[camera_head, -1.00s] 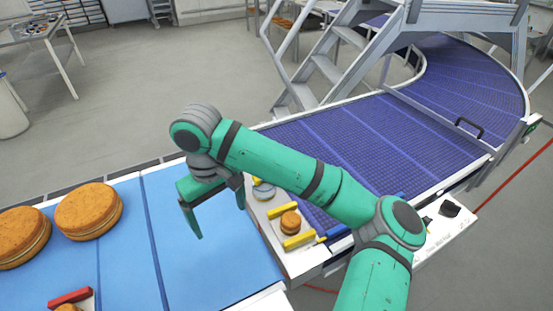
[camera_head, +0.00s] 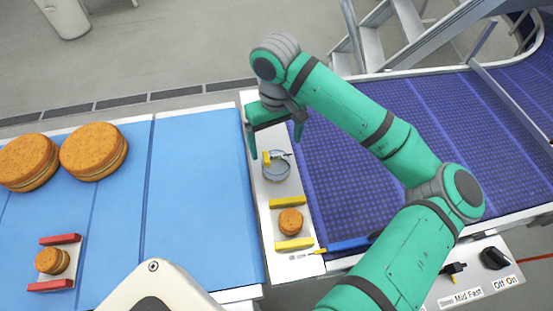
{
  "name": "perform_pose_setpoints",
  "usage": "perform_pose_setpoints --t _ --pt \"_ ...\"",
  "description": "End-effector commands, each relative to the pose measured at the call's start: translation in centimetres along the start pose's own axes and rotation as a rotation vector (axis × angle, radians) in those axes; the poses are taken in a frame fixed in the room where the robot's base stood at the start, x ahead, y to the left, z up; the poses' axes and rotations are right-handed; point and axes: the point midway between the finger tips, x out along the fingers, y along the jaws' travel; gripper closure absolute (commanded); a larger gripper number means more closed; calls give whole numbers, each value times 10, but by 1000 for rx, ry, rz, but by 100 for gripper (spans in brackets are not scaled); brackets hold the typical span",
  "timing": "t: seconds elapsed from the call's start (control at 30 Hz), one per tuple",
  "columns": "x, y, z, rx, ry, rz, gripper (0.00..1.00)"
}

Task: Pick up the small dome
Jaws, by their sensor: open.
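A small orange-brown round with a domed top (camera_head: 291,221) sits between two yellow bars on a narrow white strip. Another small round (camera_head: 52,261) sits between two red bars on the blue surface at left; it looks layered. I cannot tell for certain which one is the small dome. My gripper (camera_head: 276,149) is open, its fingers pointing down and apart, with nothing between them. It is over the far part of the white strip, beyond the yellow bars and close to a grey ring-shaped tool.
The ring tool (camera_head: 277,171) with a yellow part lies on the white strip (camera_head: 268,225). Two large filled rounds (camera_head: 28,162) (camera_head: 94,151) rest on the blue surface (camera_head: 200,200), which is clear in its middle. A purple conveyor (camera_head: 345,190) lies to the right.

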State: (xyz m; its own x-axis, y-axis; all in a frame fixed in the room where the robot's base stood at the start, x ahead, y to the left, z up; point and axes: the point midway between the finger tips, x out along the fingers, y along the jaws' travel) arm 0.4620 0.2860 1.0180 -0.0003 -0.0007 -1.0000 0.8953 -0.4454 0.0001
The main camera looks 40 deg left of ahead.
Motion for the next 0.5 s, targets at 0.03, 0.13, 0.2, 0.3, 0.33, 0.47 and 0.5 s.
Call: perform_pose_setpoints --t 0.03,0.13,0.2,0.3,0.33,0.47,0.5 --pt "5 0 0 0 0 -1 12" --pt "12 0 1 0 0 0 12" --pt "15 0 1 0 0 1 12" --pt "24 -1 5 0 0 0 12" --pt "28 -2 6 0 -1 0 12" --pt "46 -4 13 0 -1 0 12" --pt "52 -4 12 1 -1 -1 12"
